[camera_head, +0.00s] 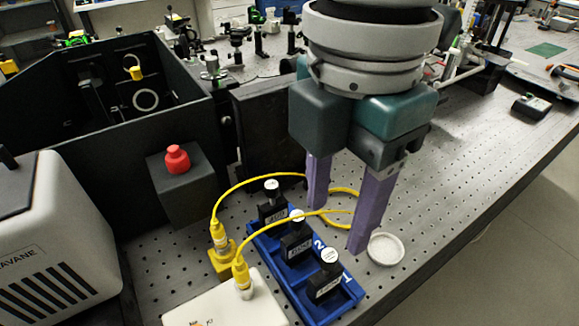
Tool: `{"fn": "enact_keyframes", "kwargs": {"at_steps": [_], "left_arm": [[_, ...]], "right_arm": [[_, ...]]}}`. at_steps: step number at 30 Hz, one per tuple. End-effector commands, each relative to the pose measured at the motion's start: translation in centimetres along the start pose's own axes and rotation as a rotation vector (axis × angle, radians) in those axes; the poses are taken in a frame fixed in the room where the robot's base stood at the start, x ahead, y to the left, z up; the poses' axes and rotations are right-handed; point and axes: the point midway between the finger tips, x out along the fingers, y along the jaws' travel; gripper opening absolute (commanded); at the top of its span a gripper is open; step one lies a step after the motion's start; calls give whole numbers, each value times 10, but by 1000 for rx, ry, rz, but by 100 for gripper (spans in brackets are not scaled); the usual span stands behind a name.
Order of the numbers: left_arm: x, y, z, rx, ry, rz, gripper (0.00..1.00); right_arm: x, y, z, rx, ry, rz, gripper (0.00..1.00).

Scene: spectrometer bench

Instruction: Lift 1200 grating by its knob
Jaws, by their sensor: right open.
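A blue holder (343,311) on the bench bears three black gratings in a row, each with a round white-topped knob. They are the back grating (272,211), the middle grating (296,246) and the front grating (324,287). Their labels are too small to read surely, so I cannot tell which is the 1200 grating. My right gripper (337,228) points down with its two purple fingers apart and nothing between them that it grips. It hangs just right of the back and middle gratings. My left gripper is not in view.
Yellow cables (262,178) loop behind the holder towards my right fingers. A small white dish (385,249) lies right of them. A white box (235,305) stands left of the holder, and a black enclosure with a red button (177,158) behind.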

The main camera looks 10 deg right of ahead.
Motion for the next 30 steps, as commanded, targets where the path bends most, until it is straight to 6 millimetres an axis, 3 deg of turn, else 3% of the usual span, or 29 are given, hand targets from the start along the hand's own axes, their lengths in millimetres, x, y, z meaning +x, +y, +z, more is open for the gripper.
{"fn": "enact_keyframes", "kwargs": {"at_steps": [12, 21, 30], "left_arm": [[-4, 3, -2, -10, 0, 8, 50], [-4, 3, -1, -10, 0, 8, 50], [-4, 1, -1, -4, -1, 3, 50]], "right_arm": [[53, -4, -3, 0, 0, 1, 57], [58, -4, -3, -2, 0, 3, 57], [58, -4, -3, -1, 0, 3, 24]]}}
